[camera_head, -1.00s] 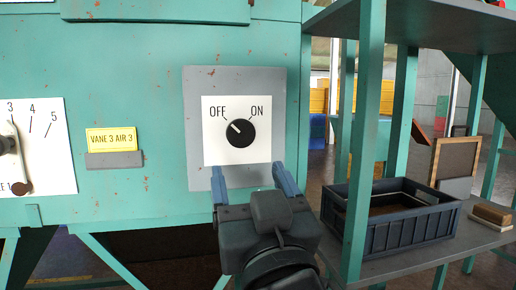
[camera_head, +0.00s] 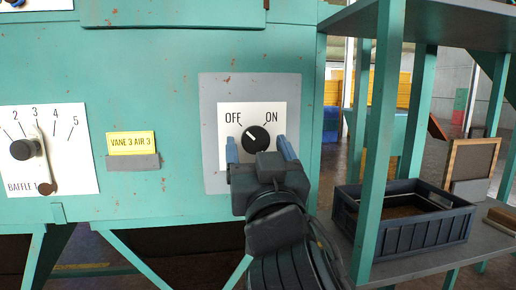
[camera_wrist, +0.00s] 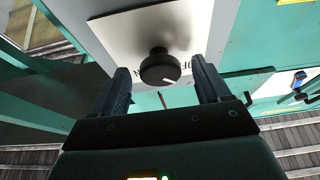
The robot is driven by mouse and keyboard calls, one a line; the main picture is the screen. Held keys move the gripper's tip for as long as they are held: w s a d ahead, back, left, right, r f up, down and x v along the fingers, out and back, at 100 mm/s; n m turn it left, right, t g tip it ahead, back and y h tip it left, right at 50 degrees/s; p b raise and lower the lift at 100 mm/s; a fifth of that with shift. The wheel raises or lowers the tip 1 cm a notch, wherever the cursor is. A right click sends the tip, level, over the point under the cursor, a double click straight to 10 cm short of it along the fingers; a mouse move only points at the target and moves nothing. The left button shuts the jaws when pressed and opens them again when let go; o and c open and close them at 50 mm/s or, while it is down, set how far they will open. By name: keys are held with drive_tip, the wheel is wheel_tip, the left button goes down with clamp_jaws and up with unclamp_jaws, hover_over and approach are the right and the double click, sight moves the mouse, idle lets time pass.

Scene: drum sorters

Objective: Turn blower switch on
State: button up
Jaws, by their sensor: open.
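The blower switch is a round black knob (camera_head: 256,139) on a white OFF/ON plate (camera_head: 231,112), mounted on a grey panel (camera_head: 209,130). Its white pointer line tilts up and left, toward OFF. My gripper (camera_head: 259,150) is open, with its blue fingers on either side of the knob's lower part in the head view. In the wrist view the knob (camera_wrist: 160,67) lies ahead between the open fingertips (camera_wrist: 160,75), and I see no contact. Part of the plate is hidden behind the fingers in the head view.
A baffle lever (camera_head: 40,160) and a yellow "VANE 3 AIR 3" label (camera_head: 131,142) are on the teal machine wall to the left. A teal post (camera_head: 378,140) and a shelf with a dark crate (camera_head: 411,239) stand to the right of my arm.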

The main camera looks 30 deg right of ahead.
drive_tip(key=shift+c, duration=0.3)
drive_tip(key=c, duration=1)
